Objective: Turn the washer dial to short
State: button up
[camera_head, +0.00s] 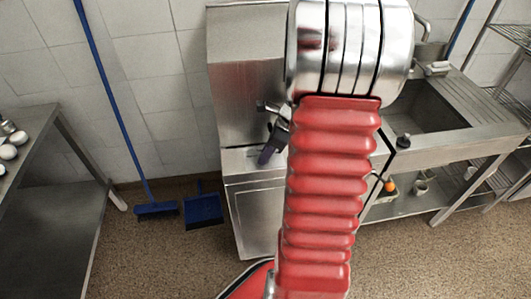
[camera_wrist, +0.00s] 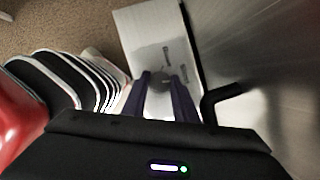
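The washer is a tall stainless-steel machine (camera_head: 232,110) against the tiled wall in the head view, partly hidden by my red arm. In the wrist view its pale front panel (camera_wrist: 148,22) carries a round grey dial (camera_wrist: 161,77) and dark printed marks, too small to read. My gripper (camera_wrist: 161,82) has two purple fingers set apart, with the dial showing between their tips. I cannot tell whether they touch it. In the head view my gripper (camera_head: 267,154) points down at the washer's ledge, where the dial is hidden.
A black bent handle (camera_wrist: 222,97) sticks out close to the right finger in the wrist view. A steel sink counter (camera_head: 440,150) stands right of the washer. A blue broom (camera_head: 156,209), a dustpan (camera_head: 203,211) and a steel table (camera_head: 50,190) are at left.

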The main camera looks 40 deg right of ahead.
jog(key=shift+c, duration=1.3)
jog(key=shift+d, duration=0.1)
jog(key=shift+w+n+g, duration=0.1)
jog(key=shift+n+g, duration=0.2)
jog(key=shift+n, duration=0.7)
jog(key=shift+d+r, duration=0.1)
jog(key=o, duration=0.7)
jog(key=shift+o, duration=0.2)
jog(key=shift+r, duration=0.1)
